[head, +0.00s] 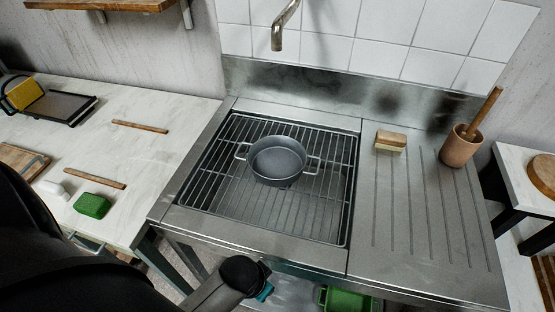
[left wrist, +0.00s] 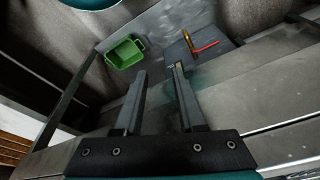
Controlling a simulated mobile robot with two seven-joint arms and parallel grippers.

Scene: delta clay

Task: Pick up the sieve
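A round dark grey vessel (head: 278,160) with two loop handles sits on the wire rack over the sink in the head view. It is the only sieve-like thing I see, but I cannot make out holes in it. My left arm comes in from the left in the head view and ends low at the front of the sink unit, its fingers hidden there. In the left wrist view my left gripper (left wrist: 158,72) is open, with nothing between its fingers. My right gripper is in neither view.
A green bin (left wrist: 124,53) and a red-and-yellow-handled tool (left wrist: 198,46) lie below. The wire rack (head: 225,180) surrounds the vessel. A brush (head: 391,141) and a terracotta mortar (head: 460,147) with a pestle stand on the drainboard. The faucet (head: 280,30) hangs behind.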

